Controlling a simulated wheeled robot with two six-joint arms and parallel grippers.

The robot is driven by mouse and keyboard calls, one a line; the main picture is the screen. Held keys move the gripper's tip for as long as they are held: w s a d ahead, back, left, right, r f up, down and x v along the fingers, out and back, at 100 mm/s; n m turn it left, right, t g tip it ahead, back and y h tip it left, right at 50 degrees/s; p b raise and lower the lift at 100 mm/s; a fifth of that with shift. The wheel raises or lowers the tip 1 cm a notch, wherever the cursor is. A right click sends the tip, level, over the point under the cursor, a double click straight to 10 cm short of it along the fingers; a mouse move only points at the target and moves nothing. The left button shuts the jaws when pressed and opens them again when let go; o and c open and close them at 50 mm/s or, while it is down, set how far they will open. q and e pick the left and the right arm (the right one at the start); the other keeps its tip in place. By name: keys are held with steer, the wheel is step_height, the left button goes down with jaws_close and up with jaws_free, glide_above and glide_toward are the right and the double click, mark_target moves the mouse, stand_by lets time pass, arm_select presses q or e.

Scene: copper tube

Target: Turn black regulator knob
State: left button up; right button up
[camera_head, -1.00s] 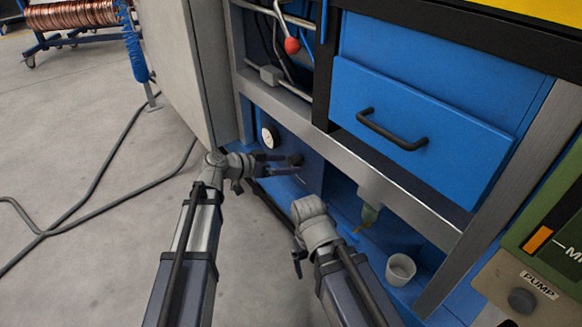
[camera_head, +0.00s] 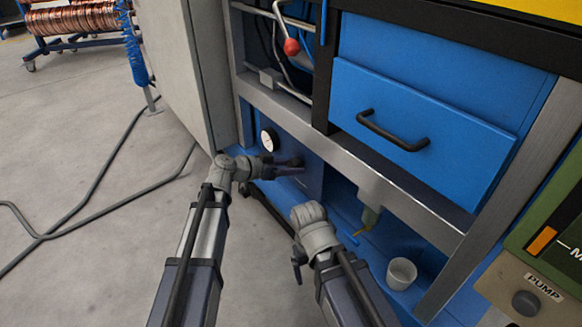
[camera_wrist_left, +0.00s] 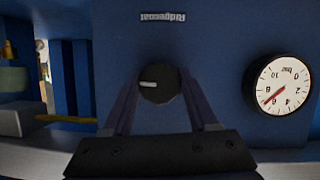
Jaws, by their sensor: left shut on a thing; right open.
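The black regulator knob (camera_wrist_left: 161,84) is round with a light pointer line, on a blue panel (camera_wrist_left: 215,60) in the left wrist view. My left gripper (camera_wrist_left: 160,95) has one finger on each side of the knob and is shut on it. In the head view the left gripper (camera_head: 292,168) reaches the panel, and its fingers mostly hide the knob. My right arm (camera_head: 318,235) is lower, in front of the cabinet; its fingertips are hidden from the head camera.
A white pressure gauge (camera_head: 269,139) with a red needle sits beside the knob. A white cup (camera_head: 401,272) stands on the blue shelf below. A blue drawer (camera_head: 420,130) with a black handle is above right. A grey door (camera_head: 180,70) stands at the left.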

arm_select(q)
steer(key=c, duration=0.6)
steer(key=shift+s+m, duration=0.1)
steer(key=shift+m, duration=0.2)
steer(key=shift+m+t+y, duration=0.3)
steer(key=shift+y, duration=0.1)
steer(key=o, duration=1.4)
